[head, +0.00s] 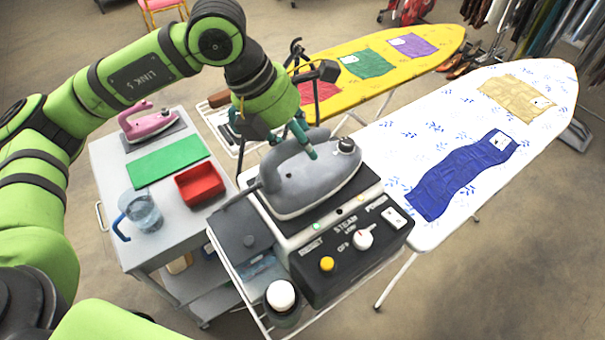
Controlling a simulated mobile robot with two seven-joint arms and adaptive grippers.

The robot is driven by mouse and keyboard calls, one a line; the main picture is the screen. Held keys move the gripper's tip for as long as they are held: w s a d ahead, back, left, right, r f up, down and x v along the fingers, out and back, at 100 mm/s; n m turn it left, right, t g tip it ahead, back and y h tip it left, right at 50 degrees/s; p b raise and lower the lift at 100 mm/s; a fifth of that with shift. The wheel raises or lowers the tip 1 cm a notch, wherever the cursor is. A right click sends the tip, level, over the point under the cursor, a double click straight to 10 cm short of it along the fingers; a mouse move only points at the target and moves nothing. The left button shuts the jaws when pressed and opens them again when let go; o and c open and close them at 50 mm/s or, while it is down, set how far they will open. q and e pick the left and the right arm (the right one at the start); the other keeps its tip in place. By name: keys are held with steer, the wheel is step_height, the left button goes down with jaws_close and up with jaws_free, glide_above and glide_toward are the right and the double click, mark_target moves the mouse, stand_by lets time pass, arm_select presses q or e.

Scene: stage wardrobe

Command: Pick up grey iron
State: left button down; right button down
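The grey iron (318,184) sits flat on top of the black and white steam station in the head view, its pointed end toward the upper right. Its handle arches over the body and is partly covered by my gripper. My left gripper (297,146) is right at the handle, coming down from above. One teal finger shows in front of the handle, its tip just above the iron's body. The other finger is mostly hidden, so I cannot tell whether the gripper is closed on the handle. My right gripper is not in view.
A grey cart (102,172) at left holds a pink iron (148,124), a green mat (166,160), a red tray (200,198) and a clear jug (144,214). A white ironing board (402,150) and a yellow one (431,51) stand at right. A white-capped bottle (281,297) is in front.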

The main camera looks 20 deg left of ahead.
arm_select(q)
steer(key=shift+r, duration=0.1)
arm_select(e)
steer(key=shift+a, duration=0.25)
arm_select(q)
steer(key=shift+w, duration=0.1)
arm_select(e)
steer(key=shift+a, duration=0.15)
